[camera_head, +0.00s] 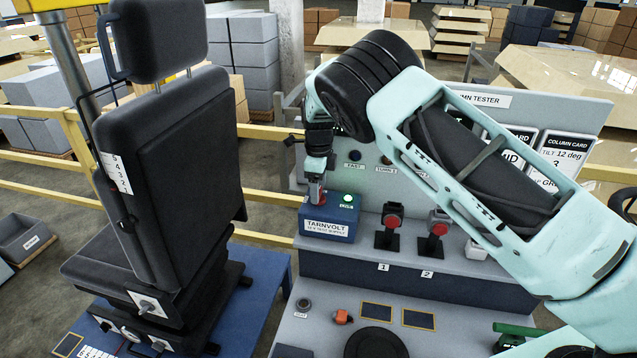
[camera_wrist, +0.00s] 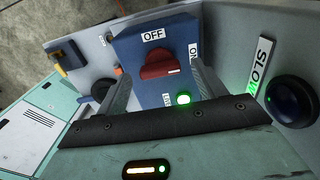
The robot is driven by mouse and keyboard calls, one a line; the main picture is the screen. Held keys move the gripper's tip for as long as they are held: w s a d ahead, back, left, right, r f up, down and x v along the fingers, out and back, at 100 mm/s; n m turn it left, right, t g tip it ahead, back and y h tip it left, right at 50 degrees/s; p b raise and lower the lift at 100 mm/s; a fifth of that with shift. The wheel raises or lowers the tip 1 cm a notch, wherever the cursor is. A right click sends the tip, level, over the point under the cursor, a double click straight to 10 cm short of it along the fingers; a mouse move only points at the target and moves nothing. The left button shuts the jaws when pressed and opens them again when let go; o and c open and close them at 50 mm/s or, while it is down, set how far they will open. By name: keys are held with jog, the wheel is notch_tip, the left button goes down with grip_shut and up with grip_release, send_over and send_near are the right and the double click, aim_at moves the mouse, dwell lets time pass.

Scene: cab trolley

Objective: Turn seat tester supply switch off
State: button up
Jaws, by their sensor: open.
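The seat tester supply is a blue box (camera_head: 328,229) labelled TARNVOLT, 12 V test supply, on the bench shelf. Its red rotary switch (camera_wrist: 160,69) shows in the wrist view, with an OFF label (camera_wrist: 153,36) above it and an ON label (camera_wrist: 194,53) to its right. The handle lies nearly sideways, its white mark at the right end, on the ON side. A green lamp (camera_wrist: 184,98) on the box is lit. My gripper (camera_wrist: 160,74) is open, with one finger on each side of the switch; I cannot tell whether they touch it. In the head view my gripper (camera_head: 316,184) is over the box.
A black seat (camera_head: 165,150) on a blue platform stands to the left. Right of the box are two red-topped levers (camera_head: 392,218) marked 1 and 2. A round dark SLOW button (camera_wrist: 290,101) is close on the right in the wrist view. Yellow rails (camera_head: 265,132) run behind.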

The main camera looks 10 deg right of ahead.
jog(key=shift+f, duration=0.55)
jog(key=c, duration=1)
